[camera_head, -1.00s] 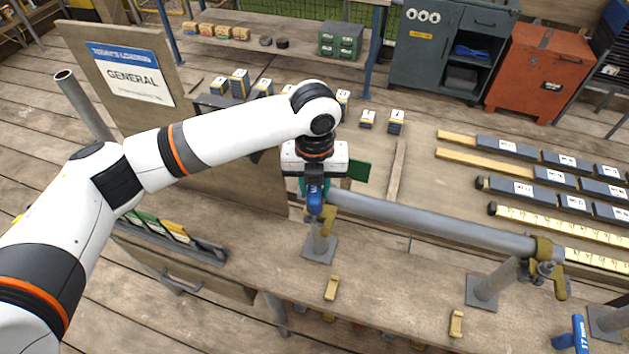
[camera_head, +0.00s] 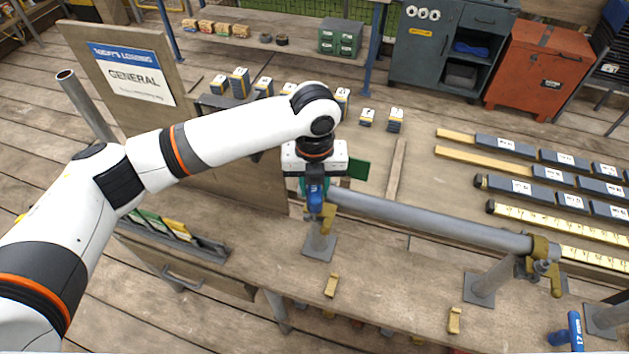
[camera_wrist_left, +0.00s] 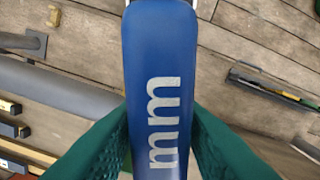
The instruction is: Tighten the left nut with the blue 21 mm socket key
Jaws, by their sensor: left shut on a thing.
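My left gripper (camera_head: 314,183) is shut on a blue socket key (camera_head: 315,200), just above the left end of the grey tube. In the left wrist view the key's blue handle (camera_wrist_left: 160,90) with "mm" lettering lies between green fingers; its size number is out of sight. The left coupler (camera_head: 328,215) sits under the key on a short post; its nut is hidden, and I cannot tell whether the socket is seated. A right coupler (camera_head: 543,256) holds the tube's other end. Another blue key marked 17 mm (camera_head: 576,332) stands at the lower right. My right gripper is out of view.
The grey tube (camera_head: 430,216) runs along the bench on posts. Small yellow pieces (camera_head: 332,285) lie on the front planks. A board marked GENERAL (camera_head: 130,75) stands left. Dark blocks and yellow strips (camera_head: 540,172) fill the right side.

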